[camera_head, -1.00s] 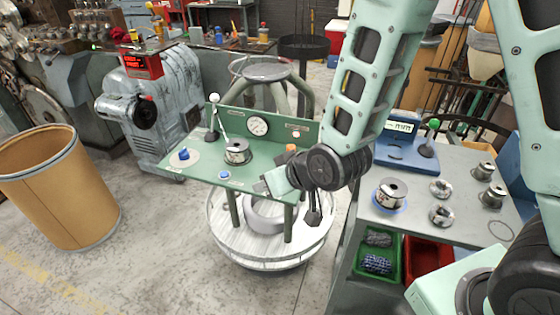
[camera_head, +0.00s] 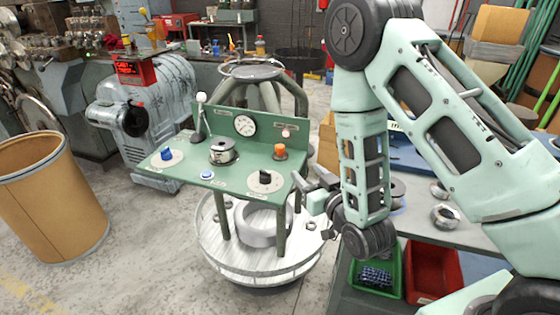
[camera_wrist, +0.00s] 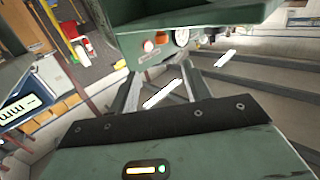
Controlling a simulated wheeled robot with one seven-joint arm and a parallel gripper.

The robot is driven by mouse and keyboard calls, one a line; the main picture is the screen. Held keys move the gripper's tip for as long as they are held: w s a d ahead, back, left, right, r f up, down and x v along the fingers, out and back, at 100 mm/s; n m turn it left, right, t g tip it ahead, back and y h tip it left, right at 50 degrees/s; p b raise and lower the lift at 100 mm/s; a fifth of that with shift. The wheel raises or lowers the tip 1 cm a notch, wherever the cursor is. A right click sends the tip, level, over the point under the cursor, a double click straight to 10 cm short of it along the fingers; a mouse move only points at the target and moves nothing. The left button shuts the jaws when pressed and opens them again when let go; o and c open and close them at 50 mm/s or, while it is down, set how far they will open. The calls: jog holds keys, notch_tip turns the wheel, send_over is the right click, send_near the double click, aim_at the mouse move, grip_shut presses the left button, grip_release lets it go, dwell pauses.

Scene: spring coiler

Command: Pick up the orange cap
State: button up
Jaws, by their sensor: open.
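The orange cap (camera_head: 279,149) stands at the right rear of the green panel table (camera_head: 215,181) in the head view, in front of the upright gauge panel. It also shows small in the wrist view (camera_wrist: 161,38), beyond my fingers. My gripper (camera_head: 312,184) is open and empty, just right of the table's right edge and lower right of the cap, apart from it. Both fingers show in the wrist view (camera_wrist: 160,86), with a gap between them.
The table also holds a blue knob (camera_head: 167,154), a metal spool (camera_head: 222,152), a black dial (camera_head: 265,178) and a lever (camera_head: 200,118). A gauge (camera_head: 245,125) sits on the upright panel. A grey bench with green (camera_head: 391,289) and red bins stands at right.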

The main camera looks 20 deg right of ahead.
jog(key=b, duration=0.1)
send_near(282, 150)
jog(key=w, duration=0.3)
jog(key=w+b, duration=0.1)
jog(key=w, duration=0.1)
jog(key=shift+w+a+r, duration=0.1)
jog(key=shift+w+a, duration=0.05)
jog(key=shift+a, duration=0.1)
jog(key=shift+w+a+f+p, duration=0.15)
jog(key=shift+w+a+p, duration=0.1)
jog(key=shift+w, duration=0.75)
jog(key=shift+w+a+f+p, duration=0.2)
jog(key=shift+w, duration=0.8)
jog(key=shift+w+a+f+p, duration=0.15)
jog(key=shift+w+a+p, duration=0.1)
jog(key=shift+w, duration=0.75)
grip_shut()
jog(key=shift+r, duration=0.2)
